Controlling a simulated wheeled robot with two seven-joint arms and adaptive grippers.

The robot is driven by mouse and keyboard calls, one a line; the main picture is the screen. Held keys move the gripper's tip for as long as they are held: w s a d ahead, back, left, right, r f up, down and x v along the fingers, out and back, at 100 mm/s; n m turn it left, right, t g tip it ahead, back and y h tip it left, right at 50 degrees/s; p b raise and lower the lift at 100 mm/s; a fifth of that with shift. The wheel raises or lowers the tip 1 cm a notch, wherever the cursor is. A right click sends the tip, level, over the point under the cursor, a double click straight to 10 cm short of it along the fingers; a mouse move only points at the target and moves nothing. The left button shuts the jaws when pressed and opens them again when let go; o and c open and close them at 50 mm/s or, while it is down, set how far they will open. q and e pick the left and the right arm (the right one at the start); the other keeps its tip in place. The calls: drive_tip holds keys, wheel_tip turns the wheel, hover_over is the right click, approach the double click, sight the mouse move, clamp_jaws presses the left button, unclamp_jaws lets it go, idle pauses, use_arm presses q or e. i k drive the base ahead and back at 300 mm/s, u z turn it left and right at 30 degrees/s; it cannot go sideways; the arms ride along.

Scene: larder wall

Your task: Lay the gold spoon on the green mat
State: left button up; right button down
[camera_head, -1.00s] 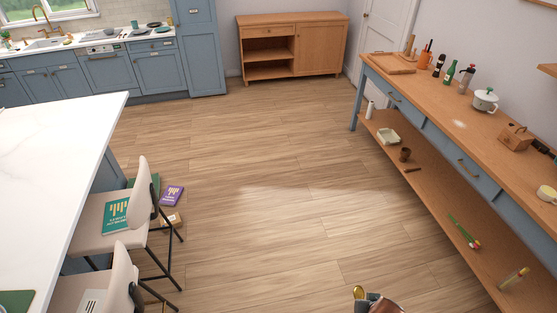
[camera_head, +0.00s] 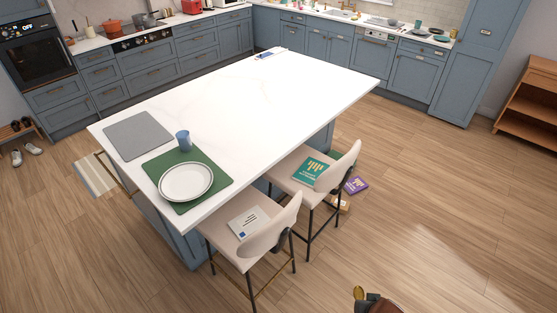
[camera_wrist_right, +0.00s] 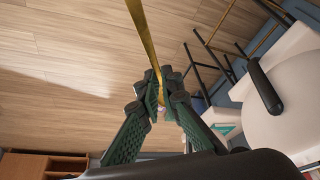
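The gold spoon (camera_head: 359,293) shows as a small gold end at the bottom edge of the head view. In the right wrist view its long gold handle (camera_wrist_right: 143,35) runs up from between the green fingers. My right gripper (camera_wrist_right: 163,85) is shut on it; in the head view only a dark part of this gripper (camera_head: 378,303) shows. The green mat (camera_head: 218,178) lies on the near left part of the white island, well left of the gripper. A white plate (camera_head: 186,181) sits on the mat. My left gripper is out of view.
A blue cup (camera_head: 183,140) stands at the mat's far edge. A grey mat (camera_head: 138,135) lies beside it. Two stools (camera_head: 262,240) with books on their seats stand along the island's near side. Open floor (camera_head: 430,220) lies to the right.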

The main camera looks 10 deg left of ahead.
sight(171, 165)
drive_tip(key=u, duration=1.65)
